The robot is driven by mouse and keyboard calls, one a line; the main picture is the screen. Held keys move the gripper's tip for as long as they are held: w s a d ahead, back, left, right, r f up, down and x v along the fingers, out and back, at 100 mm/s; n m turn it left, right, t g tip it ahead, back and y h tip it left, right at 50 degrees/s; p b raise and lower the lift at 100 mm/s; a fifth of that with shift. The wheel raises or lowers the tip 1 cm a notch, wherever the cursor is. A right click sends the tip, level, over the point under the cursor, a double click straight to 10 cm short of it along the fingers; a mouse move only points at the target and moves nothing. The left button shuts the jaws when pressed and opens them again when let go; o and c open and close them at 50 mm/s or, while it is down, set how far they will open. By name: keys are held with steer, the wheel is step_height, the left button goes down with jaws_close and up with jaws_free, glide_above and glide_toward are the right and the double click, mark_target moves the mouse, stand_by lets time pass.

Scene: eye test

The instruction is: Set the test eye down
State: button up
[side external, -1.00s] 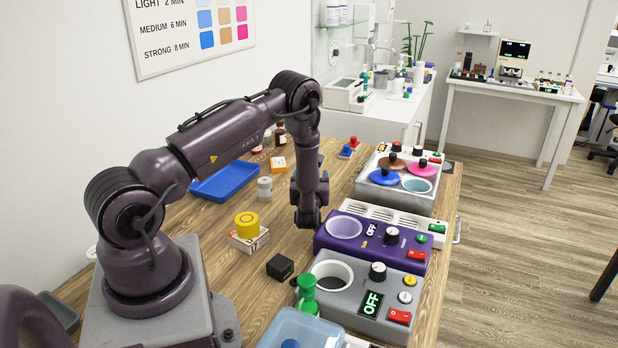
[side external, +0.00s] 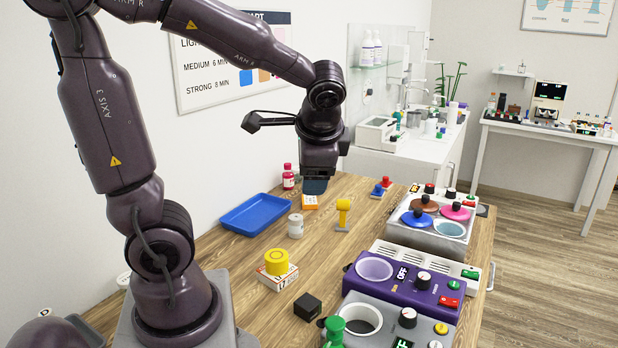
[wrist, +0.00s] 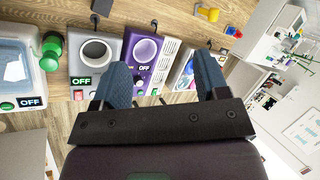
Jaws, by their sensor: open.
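A small yellow upright piece (side external: 342,211) with a rounded head and a flat foot stands on the wooden table. It is the likeliest test eye, but I cannot tell for sure. It also shows in the wrist view (wrist: 208,14) at the top, beyond the fingers. My gripper (side external: 315,186) is raised, behind and left of the yellow piece in the side view and apart from it. In the wrist view my gripper (wrist: 163,63) has its two blue-grey fingers spread wide, with nothing held between them.
A blue tray (side external: 250,214), a white jar (side external: 295,226), a yellow cylinder (side external: 277,260) on a small box and a black block (side external: 307,306) stand on the left. A purple bath unit (side external: 412,292) and a lidded-pot unit (side external: 405,238) line the right. Bare wood lies between.

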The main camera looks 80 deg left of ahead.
steer(key=s+d+r+n+t+h, duration=0.1)
steer(key=s+d+t+h, duration=0.1)
steer(key=d, duration=0.4)
steer(key=s+d+r+n+t+h, duration=0.1)
steer(key=d+r+t+h, duration=0.1)
steer(key=d+t+h, duration=0.1)
steer(key=d+h, duration=0.1)
steer(key=d, duration=0.1)
steer(key=shift+s+d+r, duration=0.2)
steer(key=shift+s+d, duration=0.15)
